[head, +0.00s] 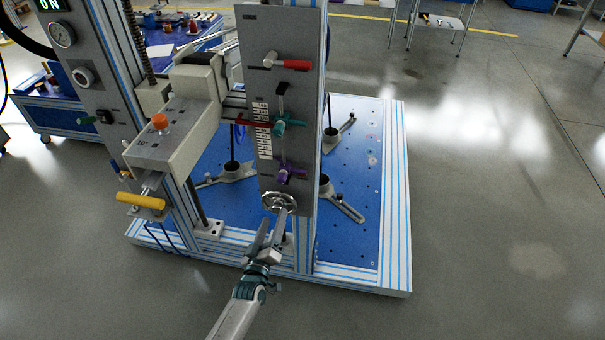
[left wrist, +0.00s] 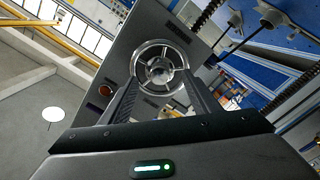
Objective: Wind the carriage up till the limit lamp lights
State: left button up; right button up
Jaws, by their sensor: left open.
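A silver handwheel (head: 279,202) is at the lower end of the tall grey panel (head: 268,100); it also shows in the left wrist view (left wrist: 162,48). My left gripper (head: 272,227) is open just below the wheel. In the left wrist view its two fingers (left wrist: 160,85) point at the wheel with their tips near opposite sides of the rim; I cannot tell whether they touch. A grey box-shaped carriage (head: 175,140) with an orange knob sits on the frame to the left. A dull reddish-brown round fitting (left wrist: 106,90), perhaps the lamp, looks unlit beside the wheel.
The panel carries red (head: 292,64), teal (head: 285,126) and purple (head: 288,174) handles above the wheel. A yellow handle (head: 141,201) juts out at left. The blue base plate (head: 352,235) has a raised striped edge.

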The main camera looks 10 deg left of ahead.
pick_arm(q)
jog(key=n+b, duration=0.1)
jog(key=n, duration=0.3)
jog(key=shift+f+n+b, duration=0.15)
jog(key=shift+n+b, duration=0.15)
jog(key=shift+n, duration=0.1)
jog(key=n, duration=0.2)
jog(key=shift+n+b, duration=0.3)
